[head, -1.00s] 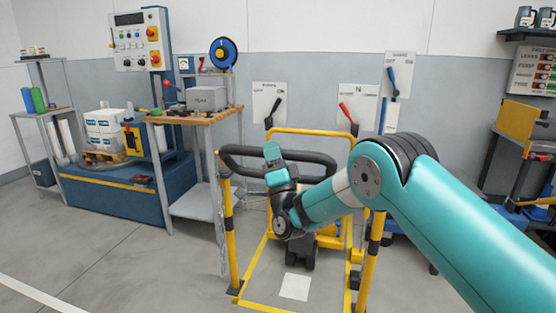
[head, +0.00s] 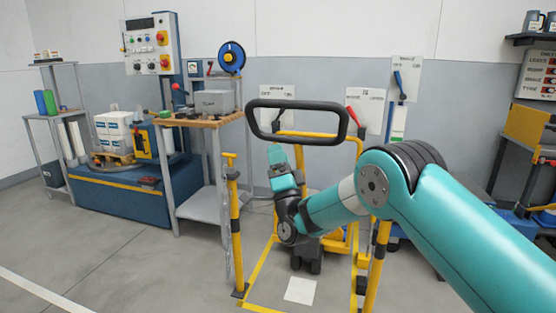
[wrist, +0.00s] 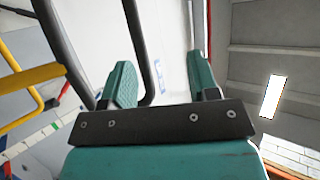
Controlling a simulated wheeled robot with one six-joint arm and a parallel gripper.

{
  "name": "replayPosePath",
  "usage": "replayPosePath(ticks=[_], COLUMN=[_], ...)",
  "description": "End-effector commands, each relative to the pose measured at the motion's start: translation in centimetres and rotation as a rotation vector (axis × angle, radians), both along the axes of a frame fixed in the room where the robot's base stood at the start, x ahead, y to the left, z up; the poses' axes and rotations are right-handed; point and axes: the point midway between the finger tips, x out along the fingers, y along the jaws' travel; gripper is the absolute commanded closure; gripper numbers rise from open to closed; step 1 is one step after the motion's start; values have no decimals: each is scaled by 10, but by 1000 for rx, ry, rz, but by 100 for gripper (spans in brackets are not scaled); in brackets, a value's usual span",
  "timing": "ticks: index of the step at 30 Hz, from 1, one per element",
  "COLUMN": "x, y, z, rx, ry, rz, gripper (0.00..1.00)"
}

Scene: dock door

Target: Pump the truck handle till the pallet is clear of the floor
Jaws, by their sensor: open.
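The truck handle is a black loop (head: 258,122) on a yellow frame, standing raised in the middle of the head view. My gripper (head: 279,160) is open and points up, just below the loop's lower bar in that picture. In the wrist view the loop's black bars (wrist: 137,45) rise past my gripper (wrist: 162,78); one bar shows between the open fingers, but I cannot tell whether it touches them. A small wooden pallet (head: 122,158) with white boxes sits on a blue base at the left. The truck's lower part is partly hidden by my arm.
Yellow posts (head: 236,235) stand on either side of the handle area. A bench (head: 197,120) with a grey box is to the left. Wall levers (head: 352,117) are behind the handle. The floor at the front left is clear.

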Motion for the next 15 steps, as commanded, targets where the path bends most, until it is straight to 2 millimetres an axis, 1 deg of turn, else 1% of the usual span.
replayPosePath(ticks=[4,7,11,15], x=[-4,-13,-32,-56], y=[-1,-4,-8,-15], z=[-6,-19,-40,-67], rx=[-1,-1,-2,-4], ry=[2,4,5,5], rz=[-1,-1,2,2], gripper=[45,45,45,45])
